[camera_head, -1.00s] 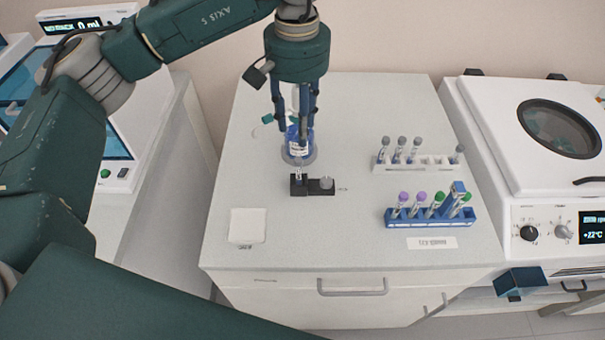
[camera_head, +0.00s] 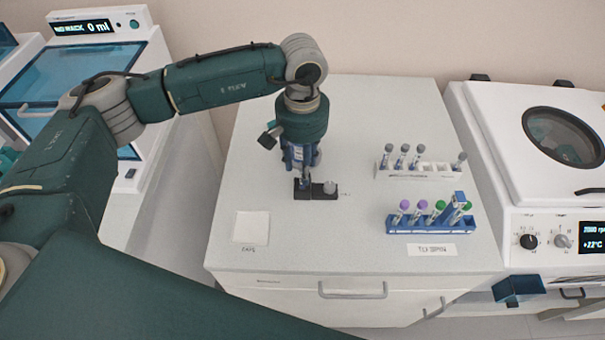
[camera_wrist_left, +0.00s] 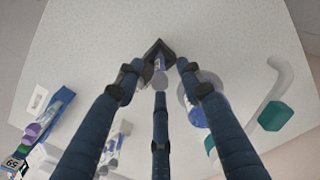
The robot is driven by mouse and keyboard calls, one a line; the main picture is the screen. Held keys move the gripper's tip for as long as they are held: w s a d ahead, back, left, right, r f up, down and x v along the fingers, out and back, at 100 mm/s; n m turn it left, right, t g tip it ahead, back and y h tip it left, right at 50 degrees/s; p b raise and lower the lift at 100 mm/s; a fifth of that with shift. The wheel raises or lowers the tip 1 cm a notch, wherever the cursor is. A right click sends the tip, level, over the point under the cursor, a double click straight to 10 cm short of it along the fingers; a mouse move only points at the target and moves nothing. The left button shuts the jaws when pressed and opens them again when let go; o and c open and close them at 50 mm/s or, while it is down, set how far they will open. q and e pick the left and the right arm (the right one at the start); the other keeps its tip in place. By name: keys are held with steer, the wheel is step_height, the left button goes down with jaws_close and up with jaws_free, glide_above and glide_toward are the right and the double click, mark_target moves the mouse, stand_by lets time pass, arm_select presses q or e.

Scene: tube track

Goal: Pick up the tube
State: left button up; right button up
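A small clear tube (camera_wrist_left: 160,65) stands in a black holder (camera_wrist_left: 157,46), showing between my left fingers in the left wrist view. In the head view, the holder (camera_head: 303,194) is on the white bench, with a grey round piece (camera_head: 330,187) at its right end. My left gripper (camera_head: 302,178) points down right over the holder's left end. Its fingers are spread around the tube, apart from each other. The gripper hides most of the tube in the head view. Whether a finger touches the tube is hard to tell. My right gripper is out of view.
A blue rack (camera_head: 400,226) with purple- and green-capped tubes and a white rack (camera_head: 440,171) with grey-capped tubes stand at the right. A blue-labelled bottle (camera_wrist_left: 196,116) is close to my fingers. A white square pad (camera_head: 251,226) lies front left. A centrifuge (camera_head: 500,150) stands right.

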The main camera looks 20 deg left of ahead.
arm_select(q)
steer(key=shift+f, duration=0.5)
steer(key=shift+c, duration=0.3)
jaws_close()
steer(key=shift+r, duration=0.15)
steer(key=shift+r, duration=0.25)
step_height(320, 180, up, 19)
steer(key=b, duration=0.5)
steer(key=shift+r+b, duration=0.15)
steer(key=shift+b, duration=0.15)
